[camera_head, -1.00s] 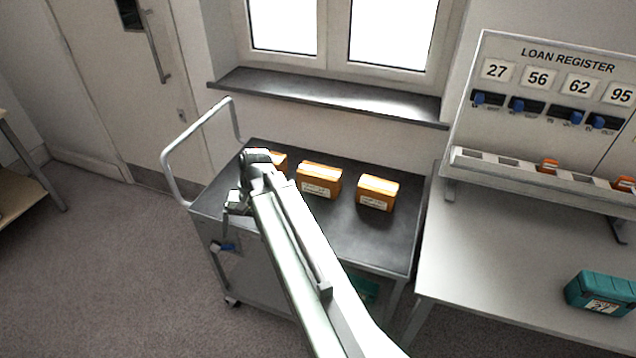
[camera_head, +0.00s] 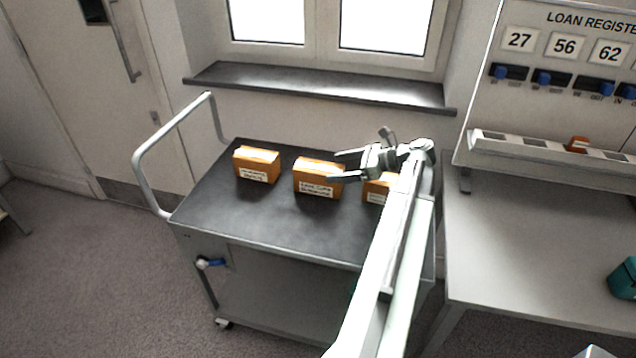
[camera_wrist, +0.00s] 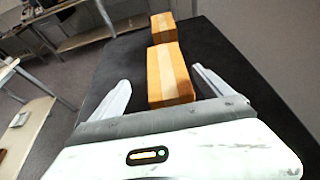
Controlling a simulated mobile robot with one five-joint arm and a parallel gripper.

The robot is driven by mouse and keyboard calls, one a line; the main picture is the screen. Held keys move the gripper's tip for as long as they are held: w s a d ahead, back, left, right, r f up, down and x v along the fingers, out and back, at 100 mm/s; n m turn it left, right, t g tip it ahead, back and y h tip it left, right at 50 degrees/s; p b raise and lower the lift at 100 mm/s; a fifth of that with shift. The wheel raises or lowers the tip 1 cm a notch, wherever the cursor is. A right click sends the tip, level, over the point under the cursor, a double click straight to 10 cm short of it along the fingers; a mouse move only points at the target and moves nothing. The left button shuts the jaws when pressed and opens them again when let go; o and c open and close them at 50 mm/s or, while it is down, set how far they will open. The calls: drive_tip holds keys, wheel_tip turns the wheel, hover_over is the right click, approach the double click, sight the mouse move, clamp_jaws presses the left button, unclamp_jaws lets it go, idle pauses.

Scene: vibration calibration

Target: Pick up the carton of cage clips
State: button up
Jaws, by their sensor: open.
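Three orange cartons with white labels stand in a row on the dark top of a trolley. The middle carton (camera_head: 318,178) has a label that seems to read cage clips, though the print is blurred. The left carton (camera_head: 256,164) stands apart from it; the right carton (camera_head: 377,187) is partly hidden by my arm. My gripper (camera_head: 338,165) is open and empty, its fingers pointing left at the middle carton's right end. In the wrist view, the nearer carton (camera_wrist: 168,75) appears between and ahead of the fingers, with another carton (camera_wrist: 163,27) behind it.
The trolley (camera_head: 240,218) has a raised handle (camera_head: 150,150) at its left. A window sill (camera_head: 320,92) runs behind. A table (camera_head: 540,240) with the loan register board (camera_head: 560,70) stands right; a teal case (camera_head: 624,278) is at its edge.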

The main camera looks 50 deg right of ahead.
sight(324, 168)
drive_tip(key=b+x, duration=0.1)
drive_tip(key=x, duration=0.3)
drive_tip(key=d+b+x, duration=0.1)
drive_tip(key=x, duration=0.2)
drive_tip(key=shift+w+a+f+b, duration=0.1)
drive_tip(key=shift+w+f+b, duration=0.05)
drive_tip(key=shift+w+b, duration=0.15)
clamp_jaws()
